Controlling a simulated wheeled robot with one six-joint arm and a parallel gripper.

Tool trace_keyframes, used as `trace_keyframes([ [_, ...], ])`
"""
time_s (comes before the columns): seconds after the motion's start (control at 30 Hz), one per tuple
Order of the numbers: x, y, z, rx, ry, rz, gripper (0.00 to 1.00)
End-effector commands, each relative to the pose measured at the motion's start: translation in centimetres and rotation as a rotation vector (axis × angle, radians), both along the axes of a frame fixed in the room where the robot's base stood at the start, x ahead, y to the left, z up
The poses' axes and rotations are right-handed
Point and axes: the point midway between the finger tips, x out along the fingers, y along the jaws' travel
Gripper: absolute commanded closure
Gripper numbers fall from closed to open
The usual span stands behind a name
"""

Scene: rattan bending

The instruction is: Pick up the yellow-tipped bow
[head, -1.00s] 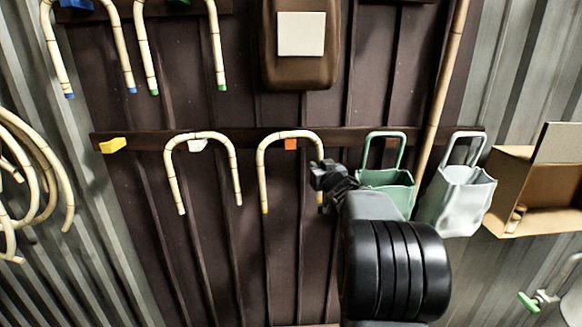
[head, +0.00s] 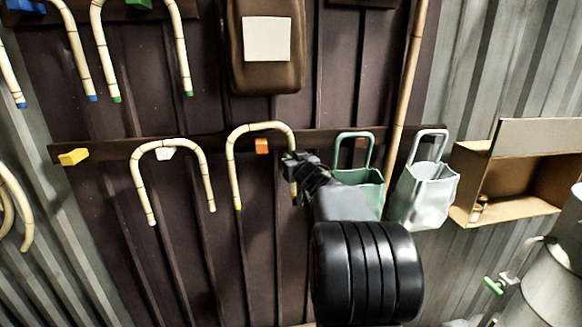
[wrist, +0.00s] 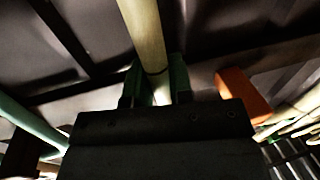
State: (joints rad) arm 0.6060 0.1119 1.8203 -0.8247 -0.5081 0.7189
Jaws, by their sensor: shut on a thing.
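The yellow-tipped bow (head: 231,165) is a pale cane arch with its ends pointing down. My gripper (head: 293,165) is shut on its right leg, with the yellow tip showing below the jaws. The top of the arch stands a little above the orange peg (head: 261,146), with a gap between them. In the wrist view the cane (wrist: 145,35) runs down between the two jaws, and the orange peg (wrist: 243,95) is to their right.
A white-tipped bow (head: 140,185) hangs on a white peg to the left. A green holder (head: 362,182) and a pale grey holder (head: 425,190) hang close on the right. A yellow peg (head: 73,157) is bare. A cardboard box (head: 520,180) is further right.

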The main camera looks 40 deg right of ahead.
Motion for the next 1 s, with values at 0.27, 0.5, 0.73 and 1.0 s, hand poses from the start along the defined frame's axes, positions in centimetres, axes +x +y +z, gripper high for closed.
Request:
trace_keyframes([
  [0.27, -3.3, 2.8, 5.5, -0.002, -0.005, 0.001, 1.00],
  [0.5, -6.8, 5.6, 7.4, -0.002, -0.004, 0.001, 1.00],
  [0.73, -9.1, 7.5, 8.7, 0.000, -0.003, 0.000, 1.00],
  [1.0, -10.3, 8.5, 9.2, 0.002, 0.000, 0.000, 1.00],
])
